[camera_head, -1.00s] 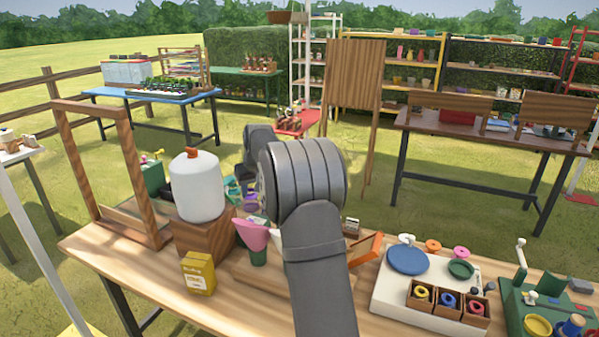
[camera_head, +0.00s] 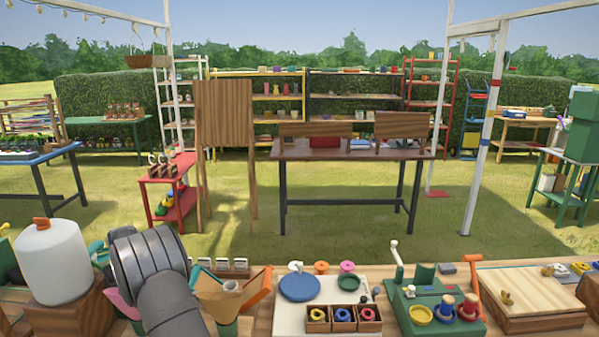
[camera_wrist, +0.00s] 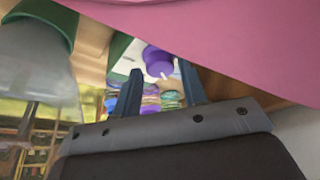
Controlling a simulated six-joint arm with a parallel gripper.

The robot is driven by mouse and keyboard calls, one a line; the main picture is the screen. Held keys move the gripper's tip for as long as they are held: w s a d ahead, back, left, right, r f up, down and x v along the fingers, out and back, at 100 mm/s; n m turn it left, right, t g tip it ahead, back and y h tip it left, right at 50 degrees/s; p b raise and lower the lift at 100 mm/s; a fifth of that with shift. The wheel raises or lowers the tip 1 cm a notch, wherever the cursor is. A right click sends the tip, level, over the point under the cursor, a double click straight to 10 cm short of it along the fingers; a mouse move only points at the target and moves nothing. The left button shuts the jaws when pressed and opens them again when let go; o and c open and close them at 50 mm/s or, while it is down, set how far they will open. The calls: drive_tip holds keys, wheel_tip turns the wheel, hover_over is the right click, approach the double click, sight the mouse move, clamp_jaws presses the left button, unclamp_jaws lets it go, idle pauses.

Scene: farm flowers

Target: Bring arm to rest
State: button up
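My gripper (camera_wrist: 160,75) shows in the wrist view with its two dark fingers apart and nothing held between them. A purple object (camera_wrist: 158,62) and stacked coloured pieces show beyond the fingers. A large pink surface (camera_wrist: 230,40) fills the top right of that view, very close; whether it touches my gripper cannot be told. In the head view my grey arm stands at the lower left and hides my gripper. A pink cone-like piece (camera_head: 124,304) shows just left of the arm.
A white jug (camera_head: 55,262) on a wooden block stands left of my arm. An orange-and-green funnel piece (camera_head: 225,300) stands close on its right. Further right are a white board (camera_head: 290,322) with a blue disc, a green board (camera_head: 410,300) and a wooden board (camera_head: 530,295).

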drive_tip(key=shift+a+f, duration=0.15)
drive_tip(key=shift+f, duration=0.2)
drive_tip(key=v, duration=1.7)
drive_tip(key=x, duration=1.7)
drive_tip(key=shift+f, duration=0.1)
drive_tip(key=shift+m+t+h, duration=0.3)
drive_tip(key=shift+m+h, duration=0.1)
drive_tip(key=shift+m, duration=0.7)
drive_tip(key=shift+s+r, duration=0.1)
drive_tip(key=shift+r, duration=0.3)
drive_tip(key=v, duration=1.6)
drive_tip(key=w+d+m+g, duration=0.1)
drive_tip(key=m, duration=0.2)
drive_tip(key=w+d+f+m, duration=0.1)
drive_tip(key=m, duration=0.1)
drive_tip(key=w+d+f+m+g, duration=0.1)
drive_tip(key=m, duration=0.2)
drive_tip(key=shift+w+m+g, duration=0.3)
drive_tip(key=shift+w, duration=0.1)
